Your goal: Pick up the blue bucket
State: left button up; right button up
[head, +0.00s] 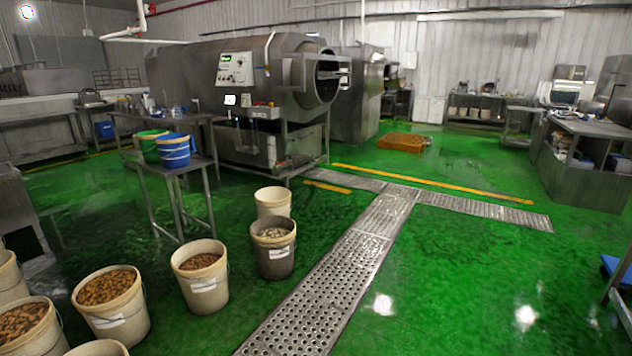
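The blue bucket (175,152) stands upright on a small metal table (168,172) left of the picture's middle. It has a pale band or handle across its front. A green bucket (148,146) stands close behind it on the left, partly hidden by it. Neither of my grippers shows in the head view.
Several pale buckets with brownish contents, such as one (201,278), stand on the green floor at the lower left, in front of the table. A large drum machine (255,85) stands behind. A metal floor grate (335,285) crosses open floor to the right.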

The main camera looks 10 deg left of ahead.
aim_at(174, 148)
jog(key=i+l+z, duration=0.4)
jog(key=i, duration=0.7)
jog(key=i+j+z, duration=0.1)
jog(key=i+z, duration=0.3)
jog(key=i, duration=0.65)
jog(key=i+j+u, duration=0.25)
jog(key=i, duration=0.25)
jog(key=i+l+u, duration=0.1)
jog(key=i+u, duration=0.15)
jog(key=i, duration=0.2)
jog(key=i+u, duration=0.25)
jog(key=i, duration=0.25)
jog(key=i+l+u, duration=0.25)
jog(key=i, duration=0.2)
jog(key=i+l+u, duration=0.25)
jog(key=i, duration=0.25)
jog(key=i+u, duration=0.25)
jog(key=i, duration=2.8)
jog(key=i+u, duration=0.4)
jog(key=i+l+u, duration=0.1)
jog(key=i+u, duration=0.25)
jog(key=i, duration=0.2)
jog(key=i+l+u, duration=0.25)
jog(key=i+u, duration=0.15)
jog(key=i, duration=0.05)
